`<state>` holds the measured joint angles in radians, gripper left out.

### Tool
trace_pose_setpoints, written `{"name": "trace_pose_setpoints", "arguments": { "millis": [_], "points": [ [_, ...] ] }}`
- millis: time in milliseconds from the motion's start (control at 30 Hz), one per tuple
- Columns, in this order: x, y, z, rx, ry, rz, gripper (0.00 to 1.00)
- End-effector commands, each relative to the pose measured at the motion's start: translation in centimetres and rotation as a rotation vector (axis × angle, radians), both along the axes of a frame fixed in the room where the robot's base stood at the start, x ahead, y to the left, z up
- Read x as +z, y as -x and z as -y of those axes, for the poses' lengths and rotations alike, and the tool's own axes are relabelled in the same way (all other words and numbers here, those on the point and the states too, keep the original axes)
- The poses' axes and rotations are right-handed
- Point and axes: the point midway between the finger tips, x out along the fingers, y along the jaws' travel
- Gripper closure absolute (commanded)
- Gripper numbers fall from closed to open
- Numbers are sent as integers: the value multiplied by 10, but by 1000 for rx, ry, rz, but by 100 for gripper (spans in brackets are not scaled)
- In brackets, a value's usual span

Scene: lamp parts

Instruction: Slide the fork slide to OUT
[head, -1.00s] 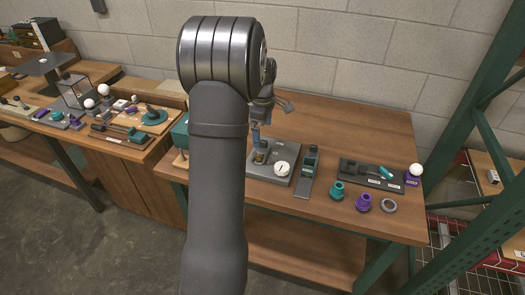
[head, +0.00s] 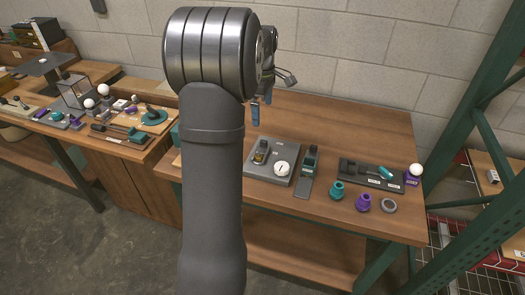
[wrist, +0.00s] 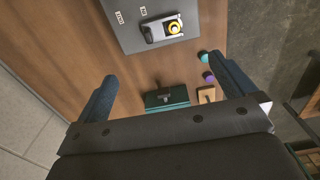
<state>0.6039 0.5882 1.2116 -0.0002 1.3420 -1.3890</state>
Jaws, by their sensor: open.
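A dark rail with a green-topped block (head: 309,162) stands right of the plate. The bench behind the plate is clear.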

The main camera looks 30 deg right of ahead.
Motion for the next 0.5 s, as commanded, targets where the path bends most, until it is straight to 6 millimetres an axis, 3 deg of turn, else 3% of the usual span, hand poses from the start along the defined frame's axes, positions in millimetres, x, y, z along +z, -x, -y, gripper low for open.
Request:
{"name": "trace_pose_setpoints", "arguments": {
  "millis": [133, 400, 433, 500],
  "points": [
    [13, 0, 0, 0, 1, 1, 0],
    [15, 0, 0, 0, 0, 0, 0],
    [15, 0, 0, 0, 0, 0, 2],
    [15, -2, 2, 0, 0, 0, 16]
  ]
}}
